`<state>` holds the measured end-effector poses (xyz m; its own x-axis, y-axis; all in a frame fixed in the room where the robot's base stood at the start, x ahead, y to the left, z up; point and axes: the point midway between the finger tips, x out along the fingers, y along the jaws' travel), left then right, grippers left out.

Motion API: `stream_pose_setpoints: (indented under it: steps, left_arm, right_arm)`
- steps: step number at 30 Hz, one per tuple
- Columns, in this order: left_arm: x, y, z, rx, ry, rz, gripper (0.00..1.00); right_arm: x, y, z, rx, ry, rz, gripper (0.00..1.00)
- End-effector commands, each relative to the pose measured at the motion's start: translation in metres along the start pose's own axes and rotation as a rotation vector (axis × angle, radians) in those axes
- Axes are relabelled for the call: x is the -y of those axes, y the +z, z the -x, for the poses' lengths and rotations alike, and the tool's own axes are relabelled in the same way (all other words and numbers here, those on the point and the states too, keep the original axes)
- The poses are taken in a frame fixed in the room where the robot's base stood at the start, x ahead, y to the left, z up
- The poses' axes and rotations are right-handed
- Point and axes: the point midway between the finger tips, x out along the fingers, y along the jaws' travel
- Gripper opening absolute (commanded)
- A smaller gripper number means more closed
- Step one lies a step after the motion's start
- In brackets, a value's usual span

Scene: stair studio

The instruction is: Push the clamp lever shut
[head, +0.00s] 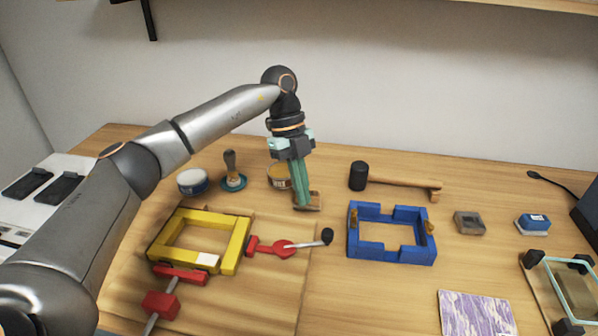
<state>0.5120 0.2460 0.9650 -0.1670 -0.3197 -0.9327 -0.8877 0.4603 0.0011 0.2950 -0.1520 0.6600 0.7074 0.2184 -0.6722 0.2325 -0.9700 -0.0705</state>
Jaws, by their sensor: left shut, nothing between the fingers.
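A red toggle clamp (272,247) sits to the right of a yellow square frame (236,246) on a wooden board (262,292). Its silver lever (305,244) reaches to the right and ends in a black knob (328,236). My left gripper (303,205) points down with its greenish fingers shut and empty. In the picture its tips are above and slightly left of the knob, apart from the lever. My right gripper is not in view.
A blue frame (391,251) lies right of the knob. A red bar clamp (163,303) is at the front left.

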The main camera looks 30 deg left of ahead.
Motion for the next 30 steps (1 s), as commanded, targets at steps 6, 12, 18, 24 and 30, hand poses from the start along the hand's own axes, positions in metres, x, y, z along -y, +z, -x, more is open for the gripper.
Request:
stream_pose_setpoints:
  steps: [6, 12, 18, 24, 30]
  left_arm:
    - [0.0, -0.013, -0.032, 0.0, -0.001, -0.005, 0.0]
    - [0.0, -0.033, -0.04, 0.0, -0.001, -0.002, 0.0]
    - [0.0, -0.037, -0.042, 0.0, -0.002, 0.001, 0.0]
    - [0.0, -0.037, -0.042, 0.0, -0.001, 0.0, 0.0]
    - [-0.002, -0.037, -0.042, 0.0, -0.003, 0.005, 0.0]
  right_arm:
    - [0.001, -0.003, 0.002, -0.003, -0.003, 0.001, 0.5]
    - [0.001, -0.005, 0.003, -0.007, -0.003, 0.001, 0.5]
    - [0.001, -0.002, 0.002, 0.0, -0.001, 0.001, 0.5]
    - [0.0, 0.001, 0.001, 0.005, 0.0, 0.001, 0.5]
    - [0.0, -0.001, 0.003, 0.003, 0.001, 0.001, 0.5]
